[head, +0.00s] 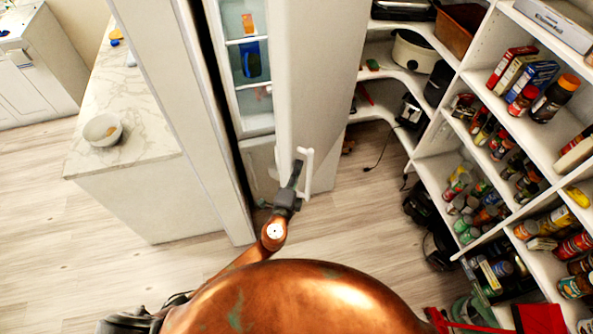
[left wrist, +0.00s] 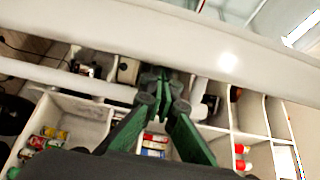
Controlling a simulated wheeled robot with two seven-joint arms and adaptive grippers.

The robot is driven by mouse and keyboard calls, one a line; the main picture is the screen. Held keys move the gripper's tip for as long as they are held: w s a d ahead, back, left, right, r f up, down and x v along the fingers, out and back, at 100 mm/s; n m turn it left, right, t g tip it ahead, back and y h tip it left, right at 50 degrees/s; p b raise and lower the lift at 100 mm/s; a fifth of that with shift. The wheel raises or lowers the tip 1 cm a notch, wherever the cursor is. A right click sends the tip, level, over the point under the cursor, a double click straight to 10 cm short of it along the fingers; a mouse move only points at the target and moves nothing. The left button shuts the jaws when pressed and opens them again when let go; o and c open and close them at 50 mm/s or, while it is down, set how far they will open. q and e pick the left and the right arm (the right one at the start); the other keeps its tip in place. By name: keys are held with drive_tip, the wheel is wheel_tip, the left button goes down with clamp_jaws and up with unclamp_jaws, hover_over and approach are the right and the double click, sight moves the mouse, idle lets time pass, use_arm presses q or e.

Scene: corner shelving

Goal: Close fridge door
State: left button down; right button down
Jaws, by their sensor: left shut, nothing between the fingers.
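The white fridge door (head: 325,85) stands open in the middle of the head view, with lit white shelves (head: 247,80) showing along its left side. Its white bar handle (head: 308,172) is on the lower part of the door. My left gripper (head: 297,168) is shut and empty, with its tips close beside the handle. In the left wrist view its green fingers (left wrist: 163,82) meet just below a broad white door panel (left wrist: 190,35). A white bar (left wrist: 70,80) lies left of the fingertips; whether they touch is unclear.
Corner shelving (head: 500,170) with jars and boxes fills the right side. A marble-topped counter (head: 125,75) with a white bowl (head: 102,130) stands at the left. Wooden floor (head: 345,185) is clear below the door; a cord (head: 382,152) lies near the shelves.

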use_arm(q)
drive_tip(key=shift+a, duration=0.1)
drive_tip(key=w+a+b, duration=0.3)
drive_tip(key=w+a, duration=0.3)
drive_tip(key=a, duration=0.3)
drive_tip(key=w+a+b, duration=0.4)
drive_tip(key=w+a, duration=0.3)
drive_tip(key=a, duration=0.3)
drive_tip(key=shift+w+a, duration=0.15)
drive_tip(key=shift+a, duration=0.05)
